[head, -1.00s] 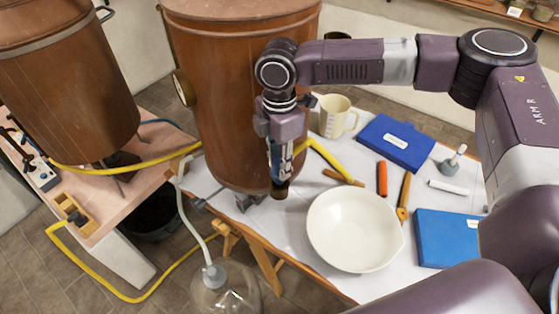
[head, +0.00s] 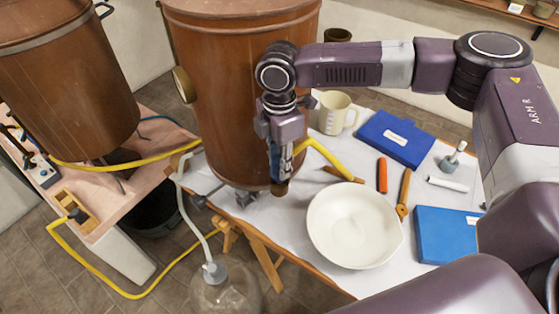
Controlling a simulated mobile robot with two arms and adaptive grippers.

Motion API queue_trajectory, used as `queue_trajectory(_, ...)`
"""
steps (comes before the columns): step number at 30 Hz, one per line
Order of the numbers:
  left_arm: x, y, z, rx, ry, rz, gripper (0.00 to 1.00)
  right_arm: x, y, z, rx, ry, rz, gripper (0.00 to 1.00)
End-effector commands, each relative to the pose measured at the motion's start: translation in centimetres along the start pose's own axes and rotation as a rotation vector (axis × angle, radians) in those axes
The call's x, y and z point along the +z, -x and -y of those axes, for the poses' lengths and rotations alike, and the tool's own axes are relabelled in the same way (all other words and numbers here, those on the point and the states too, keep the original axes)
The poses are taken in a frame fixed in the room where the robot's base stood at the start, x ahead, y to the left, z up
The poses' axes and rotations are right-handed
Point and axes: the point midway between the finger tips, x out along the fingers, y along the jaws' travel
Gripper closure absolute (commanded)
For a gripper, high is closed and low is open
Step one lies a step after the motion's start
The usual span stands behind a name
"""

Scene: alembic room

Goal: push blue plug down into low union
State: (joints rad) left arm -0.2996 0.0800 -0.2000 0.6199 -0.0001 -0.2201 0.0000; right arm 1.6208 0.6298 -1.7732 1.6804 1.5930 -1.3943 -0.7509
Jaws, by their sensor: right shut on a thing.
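My right gripper (head: 280,180) points down in front of the big copper vessel (head: 235,90), close to its lower right side. It is shut, and a bit of blue shows along its fingers, which seems to be the blue plug (head: 287,160); the fingers hide most of it. A small brown piece (head: 280,189) shows right at the fingertips, perhaps the low union. I cannot tell how far the plug sits in it. My left gripper is out of view.
A white bowl (head: 352,235) stands close to the right of the gripper. A yellow tube (head: 322,155) runs just beside it. A beige jug (head: 335,113), blue cases (head: 395,138) and tools lie on the white table. A glass bottle (head: 225,290) stands below the table edge.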

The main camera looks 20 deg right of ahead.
Motion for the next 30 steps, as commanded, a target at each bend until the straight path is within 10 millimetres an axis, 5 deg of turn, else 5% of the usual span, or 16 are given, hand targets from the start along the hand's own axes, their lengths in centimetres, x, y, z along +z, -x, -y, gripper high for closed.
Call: queue_trajectory(30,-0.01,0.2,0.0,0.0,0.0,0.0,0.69,0.0,-0.54,-0.05,0.001,0.0,0.0,0.99)
